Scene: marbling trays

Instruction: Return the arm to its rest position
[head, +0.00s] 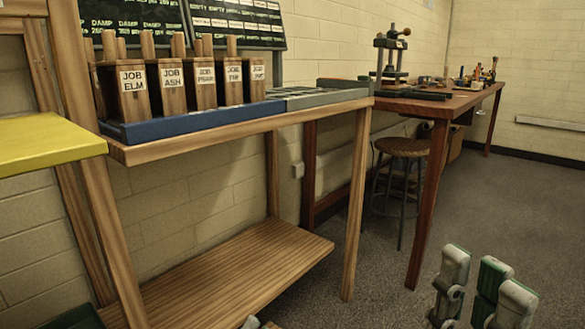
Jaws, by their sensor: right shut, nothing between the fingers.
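My right gripper (480,282) shows at the bottom right, above the grey floor. Its green and pale grey fingers point up, and nothing is held between them. It is shut and touches no furniture. Its arm is below the picture edge. A small pale green and white tip (250,322) shows at the bottom edge left of centre. It looks like part of my left gripper, but too little shows to tell its state.
A wooden bench (240,124) holds a blue tray (190,122) with several labelled wooden blocks, and grey trays (318,98). Its lower shelf (215,275) is bare. A yellow board (50,140) juts in at left. A stool (403,147) and a workbench (440,105) stand behind. Floor at right is clear.

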